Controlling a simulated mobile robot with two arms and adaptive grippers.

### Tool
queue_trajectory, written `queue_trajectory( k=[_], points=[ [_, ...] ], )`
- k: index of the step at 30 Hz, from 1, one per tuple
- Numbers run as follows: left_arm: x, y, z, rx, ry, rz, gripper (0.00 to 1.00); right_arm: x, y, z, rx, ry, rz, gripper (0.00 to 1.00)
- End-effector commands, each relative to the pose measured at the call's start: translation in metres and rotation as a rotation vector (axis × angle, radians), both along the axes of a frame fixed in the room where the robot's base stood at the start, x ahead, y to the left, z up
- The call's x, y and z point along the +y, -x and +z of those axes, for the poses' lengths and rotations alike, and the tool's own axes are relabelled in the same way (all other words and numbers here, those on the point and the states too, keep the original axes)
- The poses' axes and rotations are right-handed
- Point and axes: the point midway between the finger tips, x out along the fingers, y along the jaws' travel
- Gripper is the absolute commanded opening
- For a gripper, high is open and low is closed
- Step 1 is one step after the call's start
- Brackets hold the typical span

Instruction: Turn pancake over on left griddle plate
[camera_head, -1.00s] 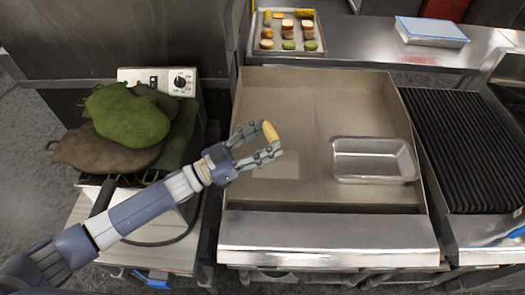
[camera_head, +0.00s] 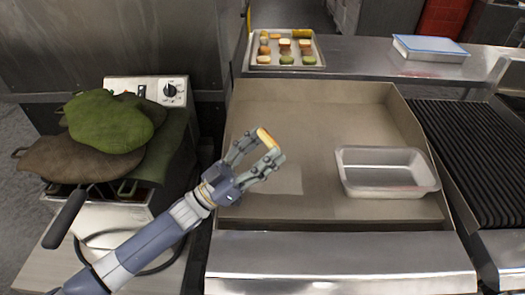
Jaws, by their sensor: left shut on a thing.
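My left gripper (camera_head: 264,146) is shut on a small yellow-tan round piece (camera_head: 266,138), held at its fingertips above the flat griddle plate (camera_head: 310,120). I cannot tell for sure whether this piece is the pancake. No other pancake shows on the plate. My right gripper is not in view.
An empty metal pan (camera_head: 388,185) stands on the right of the plate. A tray (camera_head: 255,66) of several small food pieces and a blue-lidded container (camera_head: 430,49) sit behind. A ribbed grill (camera_head: 465,150) is at right. Green cloths (camera_head: 110,125) lie over an appliance at left.

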Motion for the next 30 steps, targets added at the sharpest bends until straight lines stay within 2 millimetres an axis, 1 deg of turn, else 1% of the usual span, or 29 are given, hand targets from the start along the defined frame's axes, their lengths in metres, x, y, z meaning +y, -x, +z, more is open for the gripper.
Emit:
queue_trajectory(
  k=[1, 9, 10, 11, 12, 13, 30],
  points=[
    [-0.0002, 0.0001, -0.0023, 0.0, 0.0, 0.0, 0.3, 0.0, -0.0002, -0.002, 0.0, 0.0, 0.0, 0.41],
    [-0.0002, 0.0002, -0.0024, 0.001, 0.0, -0.001, 0.3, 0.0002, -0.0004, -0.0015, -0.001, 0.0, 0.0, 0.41],
    [-0.0002, 0.0002, -0.0024, 0.001, 0.0, -0.001, 0.58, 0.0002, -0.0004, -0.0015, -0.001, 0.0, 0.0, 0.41],
    [-0.0003, 0.0002, -0.0025, 0.001, 0.0, -0.001, 0.64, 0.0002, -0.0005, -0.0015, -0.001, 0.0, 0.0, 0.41],
    [-0.0003, 0.0002, -0.0025, 0.001, 0.0, -0.001, 0.74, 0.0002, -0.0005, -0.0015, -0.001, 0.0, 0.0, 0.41],
    [-0.0002, 0.0001, -0.0025, 0.001, 0.0, -0.001, 0.79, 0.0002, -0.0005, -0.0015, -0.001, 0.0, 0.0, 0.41],
    [-0.0002, 0.0001, -0.0028, 0.002, -0.001, -0.001, 0.79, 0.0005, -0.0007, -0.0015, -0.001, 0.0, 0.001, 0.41]
  ],
)
